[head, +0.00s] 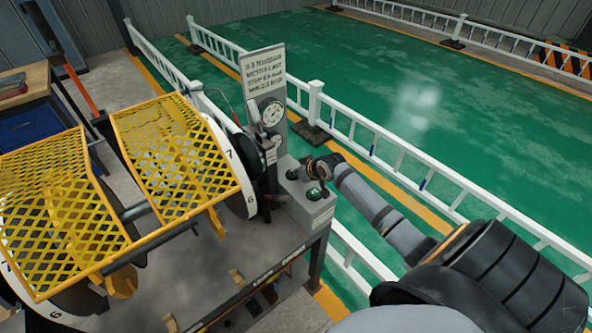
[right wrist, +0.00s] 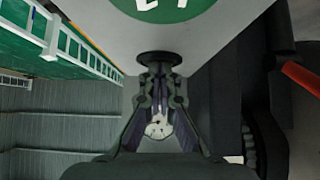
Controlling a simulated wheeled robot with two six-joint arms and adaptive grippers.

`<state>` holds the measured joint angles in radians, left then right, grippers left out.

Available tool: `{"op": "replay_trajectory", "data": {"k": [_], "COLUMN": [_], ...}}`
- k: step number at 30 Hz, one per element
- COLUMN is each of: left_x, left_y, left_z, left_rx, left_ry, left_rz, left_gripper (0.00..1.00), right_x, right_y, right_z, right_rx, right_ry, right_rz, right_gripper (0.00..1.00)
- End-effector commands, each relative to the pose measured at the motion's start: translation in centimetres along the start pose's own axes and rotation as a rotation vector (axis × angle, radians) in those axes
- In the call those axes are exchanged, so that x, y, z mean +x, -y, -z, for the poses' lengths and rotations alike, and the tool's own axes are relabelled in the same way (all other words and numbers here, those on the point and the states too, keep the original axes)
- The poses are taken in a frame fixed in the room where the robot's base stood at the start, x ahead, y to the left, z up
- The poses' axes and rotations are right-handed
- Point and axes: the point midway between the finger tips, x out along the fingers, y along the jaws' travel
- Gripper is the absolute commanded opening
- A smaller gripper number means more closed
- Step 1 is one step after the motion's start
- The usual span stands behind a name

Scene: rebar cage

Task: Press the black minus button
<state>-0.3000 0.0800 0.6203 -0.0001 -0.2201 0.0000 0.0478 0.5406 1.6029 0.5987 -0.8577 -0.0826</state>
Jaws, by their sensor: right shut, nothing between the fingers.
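The grey control box (head: 310,205) stands at the right end of the machine. A small black button (head: 292,175) is on its top, and a dark green button (head: 314,193) sits nearer the front. My right gripper (head: 317,168) is shut and empty, just above the box beside these buttons. In the right wrist view, the shut fingers (right wrist: 160,74) are at a round black button (right wrist: 158,58) on a grey face. I cannot tell whether they touch it. No minus mark is readable. My left gripper is not in view.
A grey panel with a dial (head: 267,117) and a sign rises behind the box. Yellow mesh guards (head: 170,150) cover the machine to the left. A white railing (head: 375,150) runs behind. A green disc with white lettering (right wrist: 165,6) is at the top of the wrist view.

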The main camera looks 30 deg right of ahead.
Motion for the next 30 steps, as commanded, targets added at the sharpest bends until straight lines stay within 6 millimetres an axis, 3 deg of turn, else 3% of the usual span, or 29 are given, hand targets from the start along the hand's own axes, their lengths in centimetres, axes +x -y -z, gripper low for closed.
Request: {"op": "replay_trajectory", "data": {"k": [7,13,16,24,30], "left_x": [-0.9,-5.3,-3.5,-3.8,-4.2], "left_y": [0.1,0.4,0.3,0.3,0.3], "left_z": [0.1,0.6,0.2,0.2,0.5], "left_rx": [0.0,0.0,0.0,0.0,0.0], "left_ry": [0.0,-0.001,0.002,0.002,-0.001], "left_rz": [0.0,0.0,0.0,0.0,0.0], "left_gripper": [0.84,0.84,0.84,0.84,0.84], "right_x": [-0.5,-3.5,-5.0,-10.7,-12.2], "right_y": [0.0,-0.2,-0.3,-0.3,-0.2], "right_z": [0.3,4.2,2.9,3.2,3.3], "right_rx": [0.003,0.004,-0.007,-0.007,0.0], "right_ry": [0.009,0.002,0.005,0.006,0.002], "right_rz": [0.0,-0.004,-0.006,-0.007,-0.005], "right_gripper": [0.0,0.0,0.0,0.0,0.0]}}
